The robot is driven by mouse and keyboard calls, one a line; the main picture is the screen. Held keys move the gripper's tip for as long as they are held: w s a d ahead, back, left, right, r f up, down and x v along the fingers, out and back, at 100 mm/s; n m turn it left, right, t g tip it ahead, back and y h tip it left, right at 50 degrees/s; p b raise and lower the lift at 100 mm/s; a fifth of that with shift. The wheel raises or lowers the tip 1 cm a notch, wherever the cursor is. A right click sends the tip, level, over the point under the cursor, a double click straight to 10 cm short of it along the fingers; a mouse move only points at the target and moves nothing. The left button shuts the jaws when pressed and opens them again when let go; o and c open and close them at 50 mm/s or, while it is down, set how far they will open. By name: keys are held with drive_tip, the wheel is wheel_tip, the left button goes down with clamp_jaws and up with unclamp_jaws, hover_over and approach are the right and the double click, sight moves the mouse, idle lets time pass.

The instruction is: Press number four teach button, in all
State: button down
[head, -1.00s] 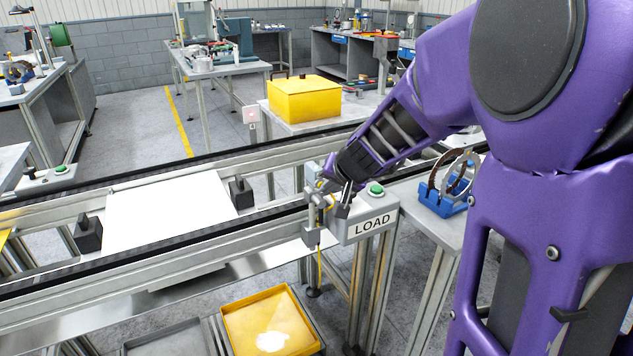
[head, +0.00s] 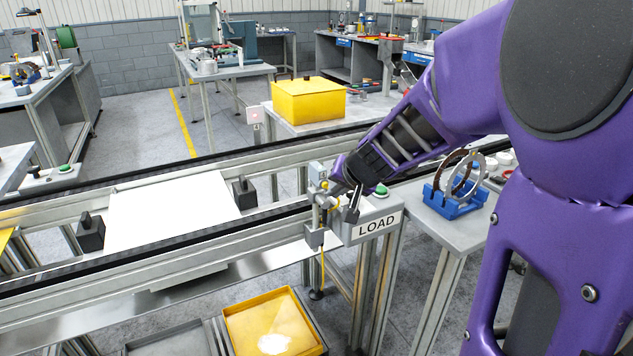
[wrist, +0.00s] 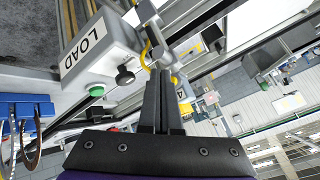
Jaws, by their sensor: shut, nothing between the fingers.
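My gripper (head: 352,214) is shut and empty, pointing down beside the grey LOAD box (head: 363,241) at the conveyor's end. In the wrist view its fingers (wrist: 160,74) are together, close to a sensor bracket with a yellow cable (wrist: 147,52). The bracket (head: 314,237) also shows in the head view, just left of the fingers. The LOAD box carries a green button (head: 381,190); the wrist view also shows a black knob (wrist: 124,75) on it. A small label resembling a 4 (wrist: 181,94) shows beside the fingers. I cannot make out the teach button itself. No contact is clear.
The conveyor (head: 130,262) crosses the view, with a white plate (head: 170,210) between black blocks. A blue stand (head: 452,203) holding rings is on the bench to the right. A yellow box (head: 308,100) is behind, and a yellow tray (head: 274,326) lies below.

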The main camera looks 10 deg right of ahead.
drive_tip(key=s, duration=0.1)
drive_tip(key=s+d+b, duration=0.1)
drive_tip(key=s, duration=0.1)
drive_tip(key=s+b, duration=0.1)
drive_tip(key=shift+s+d+r, duration=0.1)
drive_tip(key=shift+s+d, duration=0.2)
drive_tip(key=shift+s, duration=0.1)
idle(0.5)
drive_tip(key=shift+w+r, duration=0.1)
drive_tip(key=shift+w, duration=0.05)
